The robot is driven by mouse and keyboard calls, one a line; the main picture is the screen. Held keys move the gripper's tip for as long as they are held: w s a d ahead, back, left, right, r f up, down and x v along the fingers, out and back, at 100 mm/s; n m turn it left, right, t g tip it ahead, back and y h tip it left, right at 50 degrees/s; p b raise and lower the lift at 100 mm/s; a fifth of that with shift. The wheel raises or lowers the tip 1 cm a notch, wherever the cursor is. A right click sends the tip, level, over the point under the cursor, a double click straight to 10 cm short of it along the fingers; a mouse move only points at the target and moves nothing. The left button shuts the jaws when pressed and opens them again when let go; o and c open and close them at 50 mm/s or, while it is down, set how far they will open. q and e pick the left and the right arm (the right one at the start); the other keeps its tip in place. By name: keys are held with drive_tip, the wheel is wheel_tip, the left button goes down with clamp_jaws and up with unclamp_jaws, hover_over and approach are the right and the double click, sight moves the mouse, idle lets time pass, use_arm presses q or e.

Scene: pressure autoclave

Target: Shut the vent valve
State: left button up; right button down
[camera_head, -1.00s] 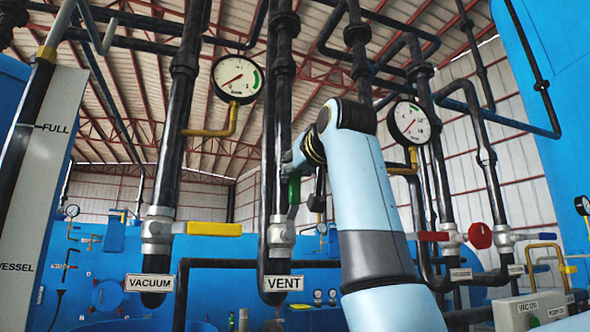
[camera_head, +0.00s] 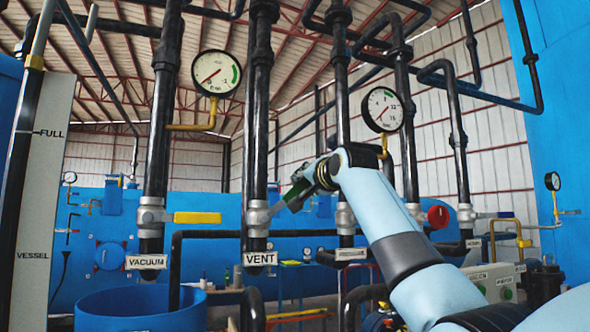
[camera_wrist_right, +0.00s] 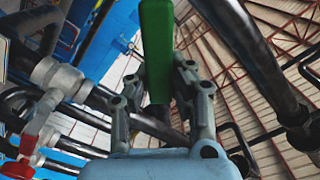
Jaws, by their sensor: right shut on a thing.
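The vent valve (camera_head: 257,216) is a grey body on a black vertical pipe, above a white VENT label (camera_head: 261,259). Its green lever handle (camera_head: 297,190) slants up and to the right from the body, between upright and level. My right gripper (camera_head: 310,179) is shut on this handle; its fingers partly hide it. In the right wrist view the green handle (camera_wrist_right: 157,45) stands between the two fingers (camera_wrist_right: 157,85). My left gripper is out of view.
Left of it, the vacuum valve (camera_head: 150,216) has a level yellow handle (camera_head: 197,218). Two gauges (camera_head: 216,74) (camera_head: 383,109) hang above. A blue open vessel (camera_head: 130,308) stands below.

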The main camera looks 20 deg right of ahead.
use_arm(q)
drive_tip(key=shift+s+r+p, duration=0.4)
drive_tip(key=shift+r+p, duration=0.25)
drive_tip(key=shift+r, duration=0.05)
use_arm(e)
drive_tip(key=d+f+m, duration=0.3)
drive_tip(key=f+m, duration=0.5)
drive_tip(key=f, duration=0.1)
drive_tip(key=shift+d+m, duration=0.25)
drive_tip(key=shift+m, duration=0.15)
drive_tip(key=shift+f, duration=0.25)
drive_tip(key=c, duration=1.1)
unclamp_jaws()
drive_tip(key=shift+r, duration=0.2)
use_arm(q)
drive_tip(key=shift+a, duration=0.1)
use_arm(e)
drive_tip(key=s, duration=1.2)
drive_tip(key=shift+d, duration=0.25)
